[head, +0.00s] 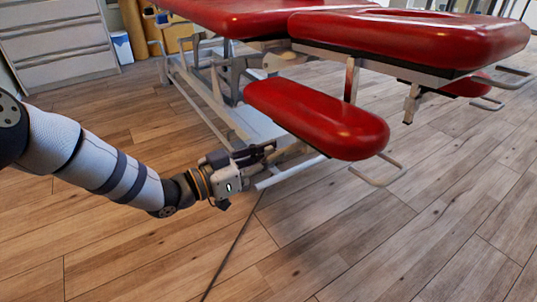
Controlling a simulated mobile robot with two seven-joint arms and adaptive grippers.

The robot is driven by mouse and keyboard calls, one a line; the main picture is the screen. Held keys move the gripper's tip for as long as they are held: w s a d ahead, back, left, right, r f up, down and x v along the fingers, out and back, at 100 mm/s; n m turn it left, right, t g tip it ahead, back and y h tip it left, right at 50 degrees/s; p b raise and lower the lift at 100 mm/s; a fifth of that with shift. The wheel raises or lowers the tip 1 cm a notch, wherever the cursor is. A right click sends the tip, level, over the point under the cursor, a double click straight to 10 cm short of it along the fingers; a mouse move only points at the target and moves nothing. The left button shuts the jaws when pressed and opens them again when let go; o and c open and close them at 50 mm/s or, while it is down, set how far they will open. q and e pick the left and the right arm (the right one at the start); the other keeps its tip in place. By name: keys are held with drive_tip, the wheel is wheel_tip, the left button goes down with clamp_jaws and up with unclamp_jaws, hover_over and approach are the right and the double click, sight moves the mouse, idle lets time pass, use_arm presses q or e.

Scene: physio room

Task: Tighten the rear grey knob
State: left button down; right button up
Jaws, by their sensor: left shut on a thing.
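A red padded treatment table (410,38) on a pale metal frame (205,100) fills the upper part of the head view. A lower red armrest pad (320,118) sticks out toward me. My right gripper is not in view.
A bent metal bar (378,172) sticks out below the pad. A grey drawer cabinet (58,42) and a white-blue bin (122,47) stand at the back left. A thin dark line, perhaps a cable (232,246), runs along the floor. The wooden floor (390,255) in front is clear.

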use_arm(q)
drive_tip(key=m+p, duration=0.1)
drive_tip(key=m, duration=0.1)
drive_tip(key=m+p, duration=0.1)
drive_tip(key=m, duration=0.1)
drive_tip(key=shift+s+d+r, duration=0.1)
drive_tip(key=shift+s+r, duration=0.05)
drive_tip(key=m+p, duration=0.2)
drive_tip(key=m, duration=0.3)
drive_tip(key=shift+s+d+p, duration=0.1)
drive_tip(key=shift+p, duration=0.2)
drive_tip(key=m+p, duration=0.1)
drive_tip(key=m, duration=0.3)
drive_tip(key=shift+f, duration=0.2)
drive_tip(key=m, duration=0.2)
drive_tip(key=m+p, duration=0.1)
drive_tip(key=m, duration=0.1)
drive_tip(key=shift+f+m+p, duration=0.2)
drive_tip(key=shift+m+p, duration=0.1)
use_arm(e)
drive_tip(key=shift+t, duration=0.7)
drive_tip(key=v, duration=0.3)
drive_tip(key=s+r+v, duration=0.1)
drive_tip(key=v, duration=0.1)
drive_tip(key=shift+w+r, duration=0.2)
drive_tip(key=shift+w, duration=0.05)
use_arm(q)
drive_tip(key=c, duration=1.7)
unclamp_jaws()
drive_tip(key=shift+o, duration=0.2)
